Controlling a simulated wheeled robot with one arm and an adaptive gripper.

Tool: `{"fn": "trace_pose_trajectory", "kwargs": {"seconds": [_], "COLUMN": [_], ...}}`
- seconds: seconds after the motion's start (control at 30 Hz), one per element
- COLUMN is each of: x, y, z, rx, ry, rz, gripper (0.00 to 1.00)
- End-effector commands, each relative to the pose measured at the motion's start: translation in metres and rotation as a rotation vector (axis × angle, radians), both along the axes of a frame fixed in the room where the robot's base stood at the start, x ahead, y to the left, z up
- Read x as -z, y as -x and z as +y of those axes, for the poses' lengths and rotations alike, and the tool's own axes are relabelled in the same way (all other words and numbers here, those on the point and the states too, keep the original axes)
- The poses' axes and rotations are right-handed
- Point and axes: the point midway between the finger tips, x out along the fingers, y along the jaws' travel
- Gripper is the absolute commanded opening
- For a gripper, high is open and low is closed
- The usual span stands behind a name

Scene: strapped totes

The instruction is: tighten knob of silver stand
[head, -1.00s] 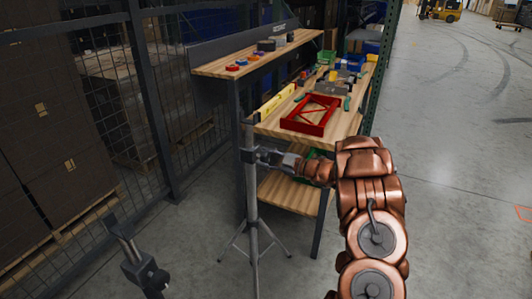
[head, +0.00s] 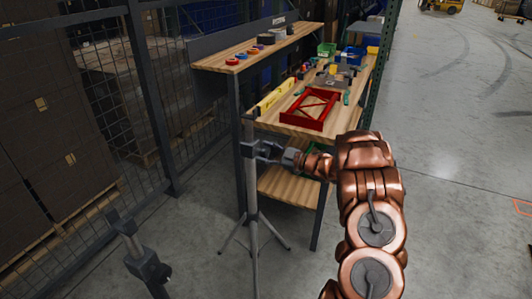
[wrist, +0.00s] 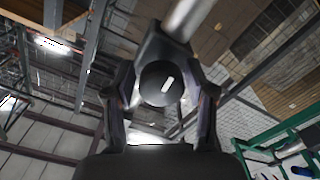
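The silver stand (head: 252,228) is a thin upright pole on splayed tripod legs, left of the workbench in the head view. A dark clamp (head: 247,150) sits near its top. In the wrist view, the stand's dark round knob (wrist: 160,84) faces the camera with a short white mark, tilted slightly off vertical; the silver pole (wrist: 188,16) passes behind it. My gripper (wrist: 162,78) has one finger on each side of the knob, with narrow gaps seeming to show. In the head view my gripper (head: 272,151) is at the clamp from the right; its fingertips are too small to judge there.
A second, dark stand (head: 143,265) with a clamp rises at the lower left. The wooden workbench (head: 345,120) behind holds a red frame (head: 311,109), a yellow level (head: 276,95) and bins. A mesh fence (head: 110,90) stands left. Open floor (head: 455,220) lies right.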

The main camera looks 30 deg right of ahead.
Motion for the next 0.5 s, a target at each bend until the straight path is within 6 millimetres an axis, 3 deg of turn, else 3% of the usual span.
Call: {"fn": "trace_pose_trajectory", "kwargs": {"seconds": [0.1, 0.5], "x": [-0.0002, -0.0004], "y": [-0.0002, 0.0046], "z": [0.0009, -0.0021], "rx": [-0.002, -0.002], "ry": [0.0, 0.001], "rz": [0.0, 0.0], "gripper": [0.7, 0.7]}}
